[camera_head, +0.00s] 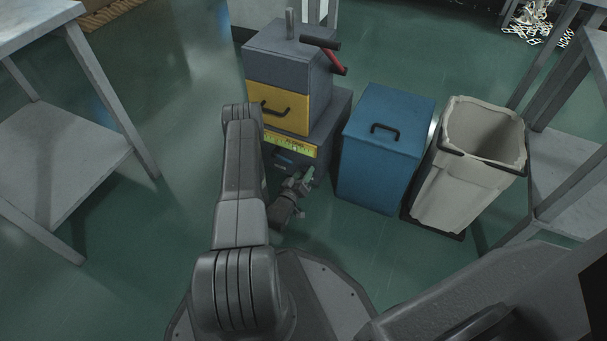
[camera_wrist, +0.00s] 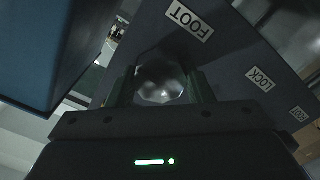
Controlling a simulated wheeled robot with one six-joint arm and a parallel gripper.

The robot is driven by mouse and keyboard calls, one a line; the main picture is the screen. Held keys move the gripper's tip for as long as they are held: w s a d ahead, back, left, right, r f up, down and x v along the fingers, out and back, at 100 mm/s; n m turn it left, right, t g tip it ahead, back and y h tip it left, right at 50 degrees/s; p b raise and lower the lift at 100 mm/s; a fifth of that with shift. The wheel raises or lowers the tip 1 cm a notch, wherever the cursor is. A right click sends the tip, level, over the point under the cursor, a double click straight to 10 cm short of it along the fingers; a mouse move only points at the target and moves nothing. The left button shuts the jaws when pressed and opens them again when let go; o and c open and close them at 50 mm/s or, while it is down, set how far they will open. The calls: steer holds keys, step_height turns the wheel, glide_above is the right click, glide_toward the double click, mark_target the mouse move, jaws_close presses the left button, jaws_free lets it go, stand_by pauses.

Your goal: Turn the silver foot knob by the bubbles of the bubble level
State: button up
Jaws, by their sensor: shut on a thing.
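The silver foot knob (camera_wrist: 160,88) sits between my gripper's two fingers (camera_wrist: 162,80) in the wrist view, and my gripper is shut on it. A FOOT label (camera_wrist: 189,19) is just beyond the knob, upside down in this view. In the head view my gripper (camera_head: 301,180) is low at the front of the grey machine (camera_head: 288,57); the knob cannot be made out there. A yellow-green strip (camera_head: 292,143) under the yellow drawer may be the bubble level; its bubbles are too small to read.
A LOCK label (camera_wrist: 260,79) and another label lie farther along the dark panel. A blue cabinet (camera_head: 385,145) stands close right of my gripper, with a pale bin (camera_head: 465,180) beyond it. Grey tables stand at both sides. Green floor is open at left.

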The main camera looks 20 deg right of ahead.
steer(key=shift+n, duration=1.1)
steer(key=o, duration=0.7)
steer(key=shift+a, duration=0.1)
